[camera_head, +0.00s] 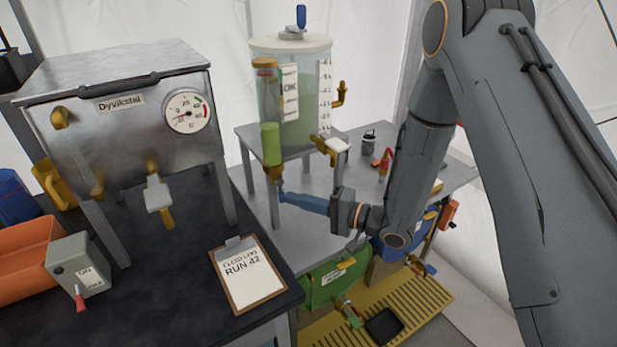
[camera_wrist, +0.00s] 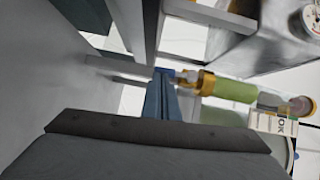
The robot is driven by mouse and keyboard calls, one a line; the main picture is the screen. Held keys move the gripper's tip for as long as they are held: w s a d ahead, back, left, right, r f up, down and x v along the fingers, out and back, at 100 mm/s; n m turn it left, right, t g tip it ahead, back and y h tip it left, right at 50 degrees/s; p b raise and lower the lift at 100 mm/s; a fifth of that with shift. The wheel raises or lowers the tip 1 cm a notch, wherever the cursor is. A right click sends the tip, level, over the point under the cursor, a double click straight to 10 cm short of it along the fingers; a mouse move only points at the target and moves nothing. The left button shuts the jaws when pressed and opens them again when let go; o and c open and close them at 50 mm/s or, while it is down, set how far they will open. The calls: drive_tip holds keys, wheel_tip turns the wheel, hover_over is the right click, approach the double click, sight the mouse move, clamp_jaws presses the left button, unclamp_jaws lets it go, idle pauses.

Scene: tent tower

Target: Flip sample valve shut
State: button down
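A clear tank (camera_head: 300,105) of green liquid stands on a metal table.
Another brass valve (camera_head: 322,144) with a white handle sits at the tank's front. A steel Dyvikstal box (camera_head: 125,110) with a gauge stands left. A clipboard (camera_head: 248,276) lies on the dark bench. A green container (camera_head: 335,280) is below.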

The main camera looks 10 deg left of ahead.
idle(0.4)
drive_tip(key=b+v, duration=0.2)
drive_tip(key=v, duration=0.5)
drive_tip(key=shift+d, duration=0.4)
drive_tip(key=shift+s, duration=0.1)
